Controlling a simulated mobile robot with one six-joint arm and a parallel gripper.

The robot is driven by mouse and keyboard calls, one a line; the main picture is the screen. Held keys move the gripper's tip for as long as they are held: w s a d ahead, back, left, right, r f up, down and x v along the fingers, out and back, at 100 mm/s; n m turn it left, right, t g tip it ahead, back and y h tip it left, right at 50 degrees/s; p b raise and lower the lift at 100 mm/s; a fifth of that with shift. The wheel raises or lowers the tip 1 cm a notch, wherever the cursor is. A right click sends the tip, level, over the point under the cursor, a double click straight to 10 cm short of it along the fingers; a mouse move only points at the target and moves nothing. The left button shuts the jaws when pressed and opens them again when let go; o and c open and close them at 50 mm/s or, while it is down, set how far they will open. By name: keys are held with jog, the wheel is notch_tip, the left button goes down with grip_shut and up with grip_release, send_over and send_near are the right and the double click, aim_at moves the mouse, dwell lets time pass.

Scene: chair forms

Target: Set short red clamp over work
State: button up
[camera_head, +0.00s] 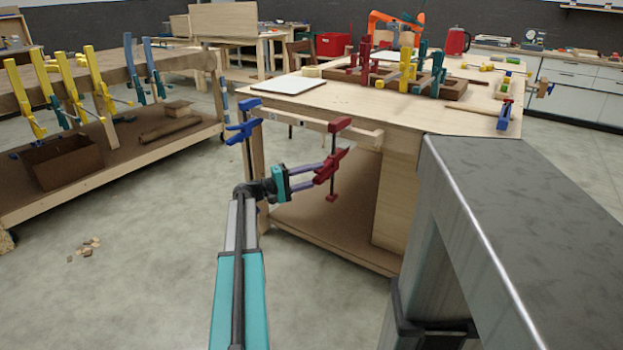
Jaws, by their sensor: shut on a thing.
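My gripper (318,175) is shut on the short red clamp (330,167), gripping its lower red part. The clamp stands roughly upright, with its red upper jaw (341,124) at the height of the pale wooden strip (300,118). This strip, which appears to be the work, runs along the near side of the workbench (400,110). In this view the upper jaw overlaps the strip toward its right end. I cannot tell whether the jaw touches it. A blue clamp (240,132) sits at the strip's left end.
A rack (452,88) with red, yellow and green clamps stands on the bench, beside a white board (288,84). A blue-and-red clamp (504,114) lies near the right edge. A grey metal surface (520,190) fills the right foreground. Floor at left is mostly clear.

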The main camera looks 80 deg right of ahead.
jog(key=shift+s+d+r, duration=0.1)
jog(key=shift+s+d, duration=0.2)
jog(key=shift+d, duration=0.2)
jog(key=shift+s+d, duration=0.25)
jog(key=shift+d, duration=0.2)
